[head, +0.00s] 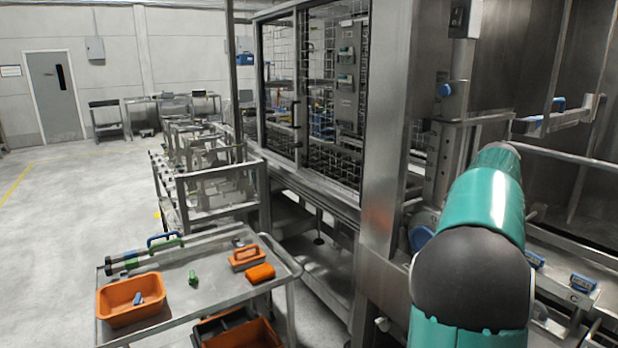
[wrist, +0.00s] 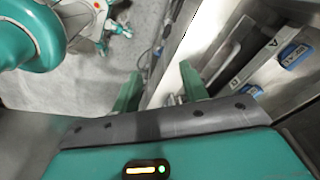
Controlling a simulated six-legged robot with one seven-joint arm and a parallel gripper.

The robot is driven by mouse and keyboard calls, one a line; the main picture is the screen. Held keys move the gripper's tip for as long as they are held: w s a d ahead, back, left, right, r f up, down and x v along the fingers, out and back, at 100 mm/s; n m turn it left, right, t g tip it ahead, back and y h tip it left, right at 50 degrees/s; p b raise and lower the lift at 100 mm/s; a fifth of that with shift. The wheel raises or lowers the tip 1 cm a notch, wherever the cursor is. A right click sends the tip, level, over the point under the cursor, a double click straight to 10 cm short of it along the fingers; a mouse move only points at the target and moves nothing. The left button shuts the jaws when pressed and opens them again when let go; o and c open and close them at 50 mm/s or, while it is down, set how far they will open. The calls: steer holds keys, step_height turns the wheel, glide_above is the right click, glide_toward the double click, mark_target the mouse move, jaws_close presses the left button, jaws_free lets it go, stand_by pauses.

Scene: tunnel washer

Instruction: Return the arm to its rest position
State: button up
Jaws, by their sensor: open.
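My arm shows at the right of the head view, teal with a dark joint, in front of the steel washer (head: 385,150). My gripper is hidden in the head view. In the wrist view my gripper (wrist: 160,88) shows two green fingers, spread apart with nothing between them. Beyond the fingers are the pale floor and, to the right, a steel machine edge with a blue-fronted part (wrist: 292,52).
Blue-labelled parts (head: 583,283) sit along the machine's ledge at right. Open floor (head: 75,220) lies at left.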

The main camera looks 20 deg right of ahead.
steer(key=w+a+r+n+t, duration=0.15)
steer(key=a+n+t, duration=0.25)
steer(key=a+n, duration=1.5)
steer(key=s+a+f+n+t, duration=0.1)
steer(key=s+a+f+n, duration=0.1)
steer(key=a, duration=0.6)
steer(key=s+a+f+n, duration=0.2)
steer(key=s+a+n, duration=0.1)
steer(key=a, duration=0.6)
steer(key=s+a+f+n+t, duration=0.1)
steer(key=s+a+f+n, duration=0.2)
steer(key=a, duration=0.5)
steer(key=shift+a+t, duration=0.3)
steer(key=shift+a, duration=0.05)
steer(key=shift+s, duration=0.1)
